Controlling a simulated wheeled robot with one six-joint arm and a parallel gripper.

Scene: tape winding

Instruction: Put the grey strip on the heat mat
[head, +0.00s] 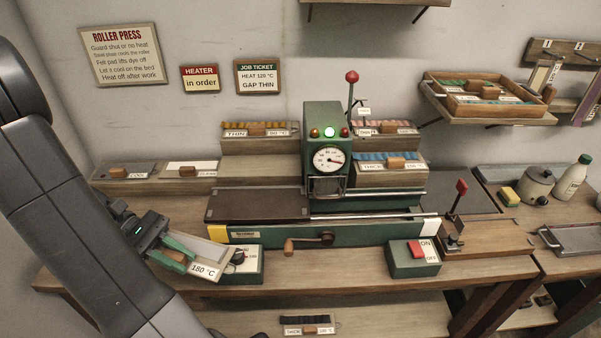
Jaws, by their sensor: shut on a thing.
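My gripper (178,254) is at the left front of the bench, its green fingers closed around the wooden handle of a light grey strip. The grey strip (198,248) carries a white label reading 180 °C and is held tilted, near the green dial box (238,266). Whether it touches the bench or the box is unclear. No surface is labelled as the heat mat. A dark brown flat plate (257,206) lies left of the green press, and a dark grey flat sheet (440,204) lies to its right; I cannot tell which is the mat.
The green press (325,150) stands mid-bench with a gauge and a red-knobbed lever. A hand crank (308,242) sticks out in front. A red-switch box (413,258) stands front right. Racks of labelled strips stand behind. A pot (538,184) and bottle (572,177) are at right.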

